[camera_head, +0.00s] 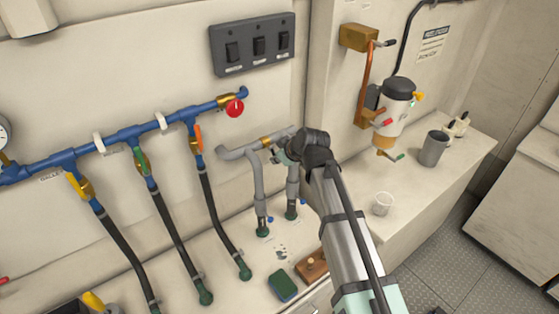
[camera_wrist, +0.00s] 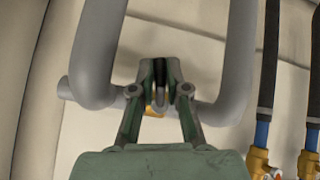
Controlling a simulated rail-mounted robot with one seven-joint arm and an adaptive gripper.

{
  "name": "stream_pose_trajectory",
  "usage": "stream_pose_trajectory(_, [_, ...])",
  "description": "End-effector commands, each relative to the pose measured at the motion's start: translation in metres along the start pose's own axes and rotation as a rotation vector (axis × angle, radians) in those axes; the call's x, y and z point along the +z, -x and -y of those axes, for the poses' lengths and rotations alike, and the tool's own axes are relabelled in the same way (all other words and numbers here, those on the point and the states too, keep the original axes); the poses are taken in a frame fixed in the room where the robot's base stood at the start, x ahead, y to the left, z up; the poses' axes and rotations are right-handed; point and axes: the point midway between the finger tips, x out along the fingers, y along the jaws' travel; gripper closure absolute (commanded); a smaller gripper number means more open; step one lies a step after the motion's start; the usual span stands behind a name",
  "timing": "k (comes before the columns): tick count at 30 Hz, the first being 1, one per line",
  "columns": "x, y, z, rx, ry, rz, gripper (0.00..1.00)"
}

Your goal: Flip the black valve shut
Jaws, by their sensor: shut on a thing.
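The black valve handle (camera_wrist: 160,88) shows as a dark, narrow piece between my fingertips in the wrist view. It sits over a brass valve body (camera_wrist: 154,114) on the grey pipe (camera_wrist: 72,88). In the head view the brass body (camera_head: 266,142) shows on the grey pipe (camera_head: 236,153), and the handle is hidden by my gripper. My gripper (camera_wrist: 160,72) is shut on the handle, between the two grey pipe legs. In the head view my gripper (camera_head: 283,153) is at the right end of the grey pipe, mostly covered by my wrist.
A blue pipe (camera_head: 125,133) left of the grey one carries a red round handle (camera_head: 235,108), an orange lever (camera_head: 198,138) and black hoses (camera_head: 220,208). A switch panel (camera_head: 252,44) is above. A green sponge (camera_head: 283,285) and wooden block (camera_head: 312,266) lie below.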

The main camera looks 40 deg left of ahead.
Motion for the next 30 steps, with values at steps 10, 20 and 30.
stream_pose_trajectory(10, [0.0006, -0.0024, 0.0042, -0.126, -0.126, -0.035, 1.0])
stream_pose_trajectory(20, [-0.0004, -0.0013, 0.0061, -0.157, -0.156, -0.042, 1.0])
stream_pose_trajectory(30, [-0.0002, -0.0013, 0.0064, -0.157, -0.156, -0.042, 0.68])
